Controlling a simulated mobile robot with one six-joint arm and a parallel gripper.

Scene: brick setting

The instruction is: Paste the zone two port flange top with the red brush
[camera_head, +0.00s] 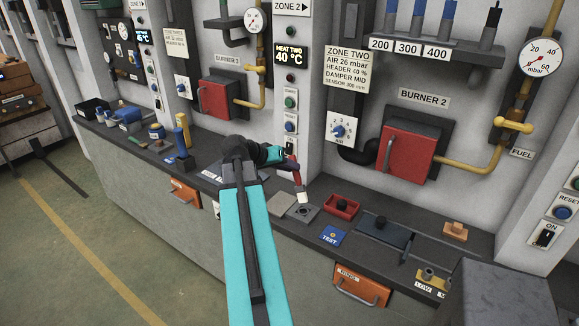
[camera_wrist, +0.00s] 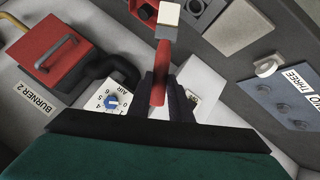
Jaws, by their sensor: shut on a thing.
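My gripper (camera_head: 291,163) is shut on the red brush (camera_head: 297,180), whose handle hangs down with a pale tip at its lower end. In the wrist view the red brush (camera_wrist: 161,70) stands between the dark fingers (camera_wrist: 162,98). The port flange (camera_head: 304,212) is a dark grey square plate with a round port, on the bench just below the tip. In the wrist view the flange (camera_wrist: 196,8) is partly cut off, next to the tip. I cannot tell whether the tip touches it. I see no clear paste on the flange.
A red tray (camera_head: 342,207) lies right of the flange and a beige plate (camera_head: 281,204) left of it. A blue TEST plate (camera_head: 333,236) is in front. The red Burner 2 door (camera_head: 408,152) is on the wall behind.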

